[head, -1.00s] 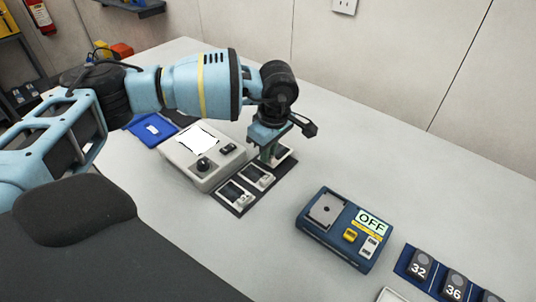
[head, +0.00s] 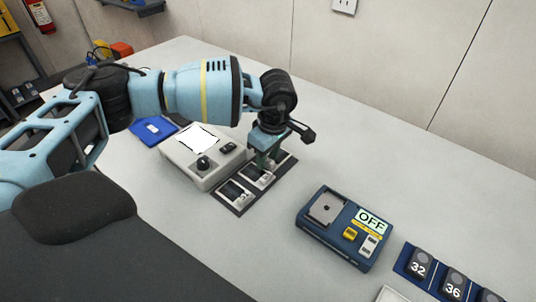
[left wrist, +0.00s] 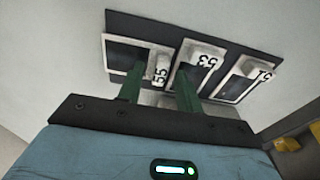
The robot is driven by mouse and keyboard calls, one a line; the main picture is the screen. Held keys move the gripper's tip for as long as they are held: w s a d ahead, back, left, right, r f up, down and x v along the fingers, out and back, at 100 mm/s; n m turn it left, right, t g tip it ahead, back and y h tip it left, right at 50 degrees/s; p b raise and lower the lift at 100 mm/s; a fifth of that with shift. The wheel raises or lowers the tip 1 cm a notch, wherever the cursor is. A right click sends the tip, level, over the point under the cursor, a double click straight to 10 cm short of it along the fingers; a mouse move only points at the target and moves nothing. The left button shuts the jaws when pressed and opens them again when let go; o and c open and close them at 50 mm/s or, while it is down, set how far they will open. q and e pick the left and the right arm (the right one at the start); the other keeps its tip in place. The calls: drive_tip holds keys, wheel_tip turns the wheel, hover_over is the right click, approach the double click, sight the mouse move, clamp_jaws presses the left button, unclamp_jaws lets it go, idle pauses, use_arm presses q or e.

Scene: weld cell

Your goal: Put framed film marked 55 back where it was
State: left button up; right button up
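The framed film marked 55 (left wrist: 127,58) lies in the end slot of the dark tray (left wrist: 195,27), at the left in the left wrist view. Its pale tab with the number lies between my left fingertips (left wrist: 160,74). The fingers are spread, with what look like gaps beside the tab. In the head view my left gripper (head: 266,160) is low over the far part of the tray and partly hides the frames there. The films marked 53 (left wrist: 203,62) and 51 (left wrist: 245,78) lie in the neighbouring slots. My right gripper is not in view.
A light grey box with a white lit panel (head: 197,138) stands beside the tray. A blue device reading OFF (head: 345,228) and a rack of blocks numbered 32 and 36 (head: 437,272) stand to the right. A blue tray (head: 152,130) lies behind. Table between is clear.

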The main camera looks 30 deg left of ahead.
sight(273, 162)
use_arm(q)
wheel_tip(273, 162, up, 12)
drive_tip(key=d, duration=0.1)
drive_tip(key=shift+d, duration=0.2)
drive_tip(key=shift+s+r, duration=0.1)
idle(0.5)
